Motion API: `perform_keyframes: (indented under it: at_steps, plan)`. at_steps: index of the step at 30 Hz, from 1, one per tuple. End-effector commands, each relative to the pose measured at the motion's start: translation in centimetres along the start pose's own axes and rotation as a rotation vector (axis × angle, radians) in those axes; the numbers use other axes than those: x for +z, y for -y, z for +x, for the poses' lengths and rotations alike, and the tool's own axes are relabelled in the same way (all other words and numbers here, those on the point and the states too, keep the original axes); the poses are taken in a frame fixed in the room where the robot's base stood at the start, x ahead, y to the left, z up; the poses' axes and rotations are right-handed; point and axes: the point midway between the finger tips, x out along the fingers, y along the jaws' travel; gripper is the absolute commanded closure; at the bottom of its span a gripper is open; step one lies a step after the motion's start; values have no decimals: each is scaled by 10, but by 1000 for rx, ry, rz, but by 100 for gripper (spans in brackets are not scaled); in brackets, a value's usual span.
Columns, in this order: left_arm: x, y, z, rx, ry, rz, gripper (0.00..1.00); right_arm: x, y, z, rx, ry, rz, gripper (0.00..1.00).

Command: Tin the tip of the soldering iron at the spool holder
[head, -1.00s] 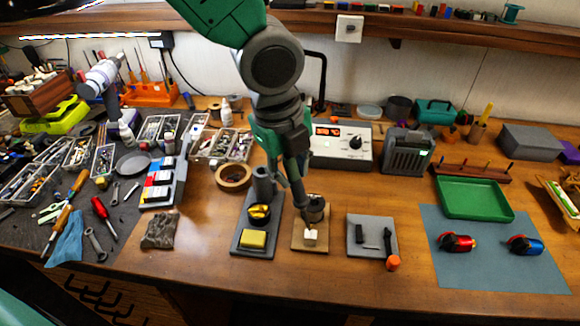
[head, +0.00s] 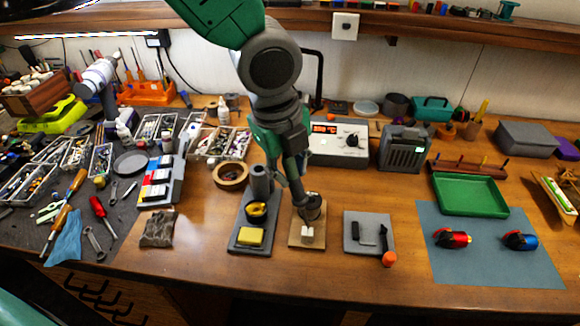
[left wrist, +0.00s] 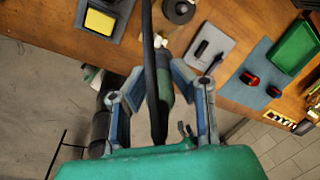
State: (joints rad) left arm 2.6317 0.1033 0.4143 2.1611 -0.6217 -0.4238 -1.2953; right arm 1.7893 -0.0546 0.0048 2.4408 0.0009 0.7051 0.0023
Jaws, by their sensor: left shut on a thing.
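My left gripper (head: 296,176) hangs over the spool holder, with its fingers pointing down. In the left wrist view the gripper (left wrist: 158,78) is shut on the soldering iron (left wrist: 163,92), a long dark piece with a teal band. The spool holder (head: 296,240) is a small wooden base with a dark round spool (head: 313,208) and a whitish block (head: 307,234). The spool also shows at the top of the left wrist view (left wrist: 180,11). The iron's lower end is close to the spool in the head view; I cannot tell whether they touch. My right gripper is out of view.
Left of the spool holder is an iron stand (head: 239,245) with a yellow sponge (head: 251,236) and a cup. Right of it is a grey plate (head: 352,248) with dark pieces. A soldering station (head: 340,150) stands behind. A blue mat (head: 450,265) lies further right.

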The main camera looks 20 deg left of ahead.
Motion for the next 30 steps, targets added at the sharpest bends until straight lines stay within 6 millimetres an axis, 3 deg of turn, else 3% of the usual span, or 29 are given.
perform_keyframes:
  at_steps: [30]
  plan:
    - [0,-2,8,0,0,0,100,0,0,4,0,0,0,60]
